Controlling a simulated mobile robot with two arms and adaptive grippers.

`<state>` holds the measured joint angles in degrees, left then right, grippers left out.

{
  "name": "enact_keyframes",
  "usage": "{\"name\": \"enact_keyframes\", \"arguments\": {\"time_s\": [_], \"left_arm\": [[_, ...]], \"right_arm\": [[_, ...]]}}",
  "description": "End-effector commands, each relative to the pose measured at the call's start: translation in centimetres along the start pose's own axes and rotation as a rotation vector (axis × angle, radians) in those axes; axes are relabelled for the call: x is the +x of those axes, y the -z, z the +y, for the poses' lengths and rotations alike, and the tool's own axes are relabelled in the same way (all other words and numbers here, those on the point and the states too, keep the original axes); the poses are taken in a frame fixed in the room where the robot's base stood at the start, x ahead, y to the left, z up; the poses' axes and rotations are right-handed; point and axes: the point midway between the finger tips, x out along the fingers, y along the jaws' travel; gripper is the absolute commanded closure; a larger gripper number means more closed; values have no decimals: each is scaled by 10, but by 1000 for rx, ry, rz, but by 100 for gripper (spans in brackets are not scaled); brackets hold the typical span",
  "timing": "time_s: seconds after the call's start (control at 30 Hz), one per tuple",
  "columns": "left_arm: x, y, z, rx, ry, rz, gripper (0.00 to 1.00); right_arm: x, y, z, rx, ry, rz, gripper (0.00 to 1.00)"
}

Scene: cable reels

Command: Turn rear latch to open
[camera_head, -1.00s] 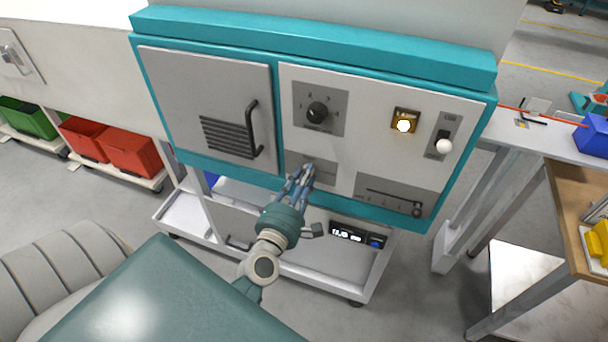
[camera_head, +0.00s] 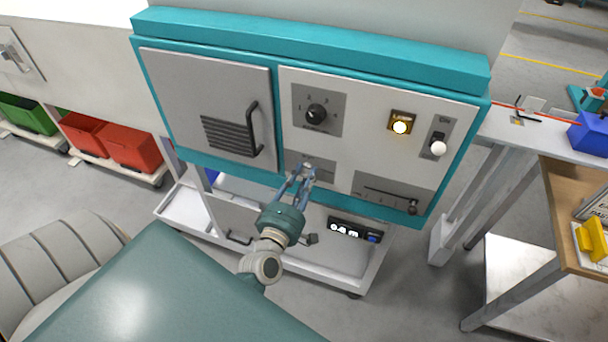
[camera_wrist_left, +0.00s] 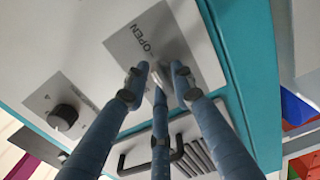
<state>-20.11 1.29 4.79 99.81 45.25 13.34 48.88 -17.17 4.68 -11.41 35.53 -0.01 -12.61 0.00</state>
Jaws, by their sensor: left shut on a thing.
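The latch plate (camera_head: 327,173) is a grey panel low in the middle of the white cabinet front. In the left wrist view the plate (camera_wrist_left: 131,45) carries the word OPEN. My left gripper (camera_head: 304,172) reaches up to this plate from below. In the left wrist view its blue fingers (camera_wrist_left: 160,78) are closed around a small light-grey latch handle (camera_wrist_left: 155,69) standing off the plate. The fingers hide much of the latch, so its exact angle is hard to tell. My right gripper is not in view.
The teal-edged cabinet also has a door handle (camera_head: 252,130), a rotary knob (camera_head: 316,114), a lit amber lamp (camera_head: 400,127), a toggle switch (camera_head: 438,147) and a slider (camera_head: 411,207). A workbench stands at right. Red bins (camera_head: 128,148) are at left.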

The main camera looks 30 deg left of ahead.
Motion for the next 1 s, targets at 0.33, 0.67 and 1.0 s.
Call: {"name": "enact_keyframes", "arguments": {"time_s": [0.33, 0.67, 1.0], "left_arm": [[3, 1, 8, 26, -18, 5, 100], [3, 1, 8, 24, -17, 4, 65], [1, 0, 3, 23, -7, 1, 65]], "right_arm": [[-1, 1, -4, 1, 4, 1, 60], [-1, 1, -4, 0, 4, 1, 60], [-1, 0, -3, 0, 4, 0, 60]]}}
